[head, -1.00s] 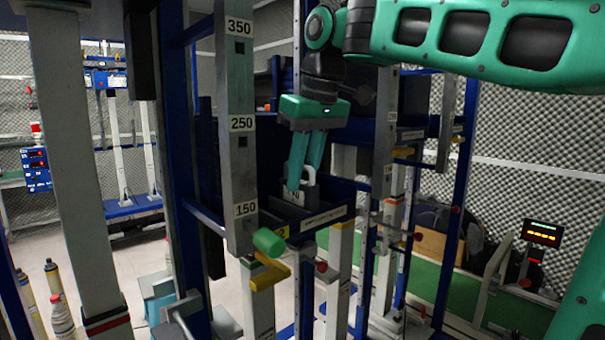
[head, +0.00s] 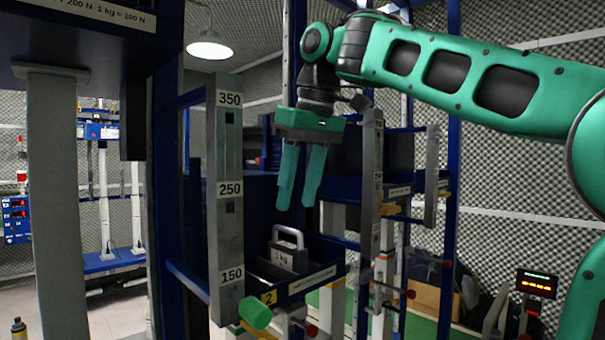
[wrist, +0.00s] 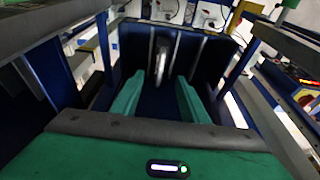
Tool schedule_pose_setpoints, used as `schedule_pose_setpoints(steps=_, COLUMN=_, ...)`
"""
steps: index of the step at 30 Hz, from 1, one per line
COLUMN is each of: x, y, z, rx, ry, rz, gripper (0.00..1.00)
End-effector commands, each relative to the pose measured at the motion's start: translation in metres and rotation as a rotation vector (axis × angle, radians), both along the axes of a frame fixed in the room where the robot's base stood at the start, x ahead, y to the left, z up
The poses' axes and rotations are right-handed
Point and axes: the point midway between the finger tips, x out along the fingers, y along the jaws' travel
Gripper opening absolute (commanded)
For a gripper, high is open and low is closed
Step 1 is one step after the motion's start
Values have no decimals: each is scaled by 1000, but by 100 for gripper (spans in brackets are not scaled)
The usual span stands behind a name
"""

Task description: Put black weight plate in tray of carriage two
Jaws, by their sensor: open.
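The black weight plate (head: 284,258), with a pale grey handle on top and a white label, stands upright in the blue tray (head: 318,283) marked with a yellow "2". It also shows in the wrist view (wrist: 162,62) beyond my fingers, seen along its narrow edge. My gripper (head: 296,205) is open and empty above the tray. Its green fingers point down, with a clear gap above the handle. In the wrist view, my fingers (wrist: 158,100) are spread apart. The plate's lower part is hidden by the tray wall.
A grey upright (head: 229,215) marked 150, 250 and 350 stands left of the tray, with a green knob (head: 254,313) near its foot. Another upright (head: 371,190) stands close on the right. Blue frame posts surround the tray.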

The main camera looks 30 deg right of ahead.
Motion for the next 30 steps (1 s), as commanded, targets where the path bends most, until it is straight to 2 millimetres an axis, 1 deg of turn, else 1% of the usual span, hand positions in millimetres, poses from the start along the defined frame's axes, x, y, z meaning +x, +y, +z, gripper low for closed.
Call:
schedule_pose_setpoints(steps=1, x=-1, y=0, z=10, rx=0, ry=-3, rz=2, gripper=40)
schedule_pose_setpoints(steps=3, x=-4, y=-1, z=21, rx=0, ry=-2, rz=1, gripper=40)
schedule_pose_setpoints(steps=7, x=-8, y=-3, z=36, rx=-1, ry=-1, rz=0, gripper=40)
schedule_pose_setpoints(steps=10, x=-11, y=-4, z=43, rx=0, ry=0, rz=-1, gripper=40)
schedule_pose_setpoints(steps=14, x=-12, y=-4, z=46, rx=0, ry=0, rz=0, gripper=40)
schedule_pose_setpoints(steps=30, x=-12, y=-5, z=46, rx=0, ry=0, rz=-1, gripper=40)
